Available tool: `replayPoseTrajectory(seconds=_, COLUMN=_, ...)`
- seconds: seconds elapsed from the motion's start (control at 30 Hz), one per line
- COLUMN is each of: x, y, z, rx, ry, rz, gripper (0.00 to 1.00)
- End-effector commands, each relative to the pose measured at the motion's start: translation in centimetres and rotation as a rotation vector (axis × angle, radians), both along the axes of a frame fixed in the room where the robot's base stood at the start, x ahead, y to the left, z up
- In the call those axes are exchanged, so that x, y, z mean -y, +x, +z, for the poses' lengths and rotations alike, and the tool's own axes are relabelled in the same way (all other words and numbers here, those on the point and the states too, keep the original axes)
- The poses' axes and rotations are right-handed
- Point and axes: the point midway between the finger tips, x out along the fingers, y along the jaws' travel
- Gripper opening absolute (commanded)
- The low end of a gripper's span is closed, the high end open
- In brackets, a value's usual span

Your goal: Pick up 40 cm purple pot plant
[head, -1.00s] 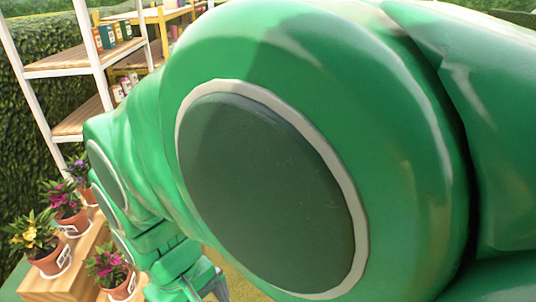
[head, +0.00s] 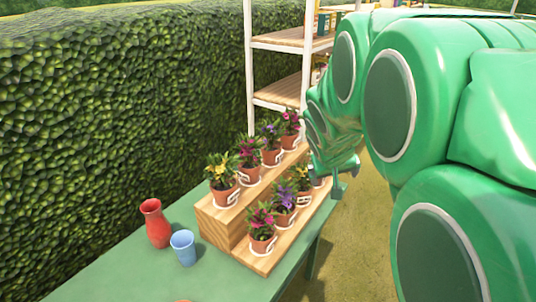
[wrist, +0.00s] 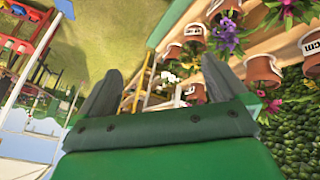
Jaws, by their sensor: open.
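Two purple-flowered pot plants in terracotta pots show in the head view: one in the front row (head: 285,197), one higher in the back row (head: 271,133). Their label numbers are too small to read. In the wrist view a purple-flowered plant (wrist: 226,36) is at the upper right, beyond the right finger. My gripper (head: 347,178) is open and empty, at the far right end of the stepped wooden stand (head: 222,222). Its two dark fingers also show spread apart in the wrist view (wrist: 160,75). My arm covers part of the stand's far end.
Yellow (head: 222,168) and pink plants stand close beside the purple ones. A red vase (head: 156,224) and blue cup (head: 183,247) stand on the green table (head: 120,275). A hedge (head: 110,110) runs behind; a shelf rack (head: 249,75) stands beyond. Grass right of the table is clear.

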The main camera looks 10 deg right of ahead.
Motion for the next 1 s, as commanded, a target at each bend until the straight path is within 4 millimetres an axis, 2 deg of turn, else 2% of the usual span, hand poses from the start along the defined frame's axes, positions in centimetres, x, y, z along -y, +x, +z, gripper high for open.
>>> replayPoseTrajectory(seconds=0.03, x=0.6, y=1.7, z=-0.1, rx=0.028, ry=-0.009, rz=0.008, gripper=1.0)
replayPoseTrajectory(seconds=0.2, x=1.8, y=7.8, z=0.2, rx=0.145, ry=-0.033, rz=0.058, gripper=1.0)
replayPoseTrajectory(seconds=0.5, x=2.4, y=17.3, z=-0.5, rx=0.325, ry=-0.032, rz=0.181, gripper=1.0)
replayPoseTrajectory(seconds=0.8, x=1.0, y=24.9, z=-2.8, rx=0.469, ry=0.036, rz=0.342, gripper=1.0)
replayPoseTrajectory(seconds=1.0, x=-0.8, y=28.5, z=-5.0, rx=0.544, ry=0.121, rz=0.459, gripper=1.0)
